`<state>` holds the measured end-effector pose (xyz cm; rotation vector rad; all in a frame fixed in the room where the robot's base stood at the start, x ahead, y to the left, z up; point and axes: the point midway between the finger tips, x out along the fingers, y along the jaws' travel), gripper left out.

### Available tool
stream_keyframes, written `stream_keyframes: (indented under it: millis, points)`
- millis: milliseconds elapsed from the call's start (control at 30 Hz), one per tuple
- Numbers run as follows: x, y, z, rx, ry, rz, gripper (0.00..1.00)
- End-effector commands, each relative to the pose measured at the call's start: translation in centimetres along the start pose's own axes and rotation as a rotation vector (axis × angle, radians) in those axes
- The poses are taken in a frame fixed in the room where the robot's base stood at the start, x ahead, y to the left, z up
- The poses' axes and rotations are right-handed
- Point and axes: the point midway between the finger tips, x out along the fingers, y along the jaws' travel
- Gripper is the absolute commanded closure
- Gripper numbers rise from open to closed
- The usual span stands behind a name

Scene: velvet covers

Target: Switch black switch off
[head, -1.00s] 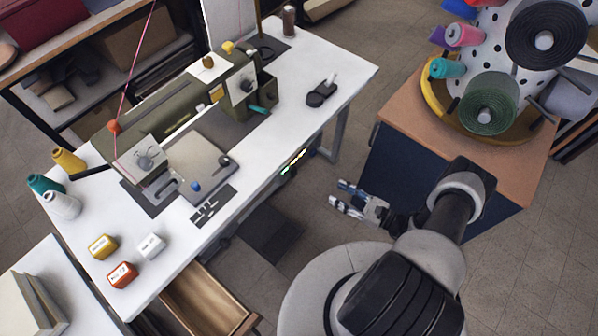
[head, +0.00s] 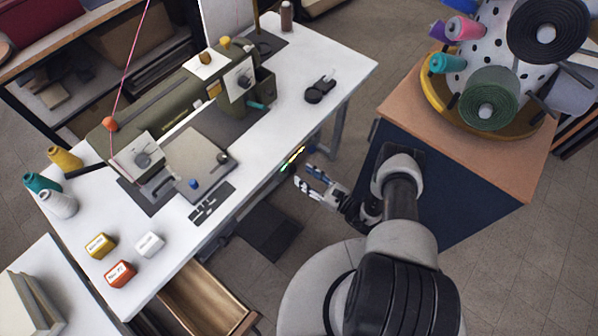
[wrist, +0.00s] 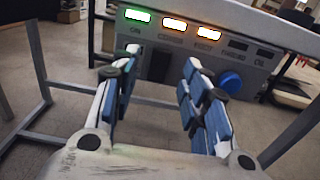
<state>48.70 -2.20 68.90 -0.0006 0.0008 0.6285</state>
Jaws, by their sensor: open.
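The control panel (wrist: 185,58) under the table edge fills the upper middle of the wrist view. A dark, upright switch (wrist: 159,64) sits on its left part, below a row of lit windows, one green and two orange. Its lower end and exact position are hard to make out. My gripper (wrist: 157,88) is open, with blue-padded fingers to either side of the switch in the picture and nothing between them. In the head view my gripper (head: 307,178) is just in front of the panel (head: 291,160), apparently short of touching it.
A blue round knob (wrist: 231,82) sits on the panel, right of the switch and close to my right finger. The white sewing table (head: 335,60) is above the panel. An open drawer (head: 207,300) juts out lower left.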

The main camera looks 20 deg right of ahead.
Motion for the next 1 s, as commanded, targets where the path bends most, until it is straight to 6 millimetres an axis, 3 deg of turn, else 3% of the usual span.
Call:
stream_keyframes:
  millis: [100,233,600,1000]
  points:
    - [2.0,0.1,0.0,-0.001,-0.001,0.004,0.58]
    - [3.2,0.0,0.0,-0.002,-0.001,0.002,0.58]
    - [3.8,0.0,0.1,0.0,-0.001,0.0,0.58]
    - [3.7,0.0,0.1,0.0,-0.001,0.0,0.84]
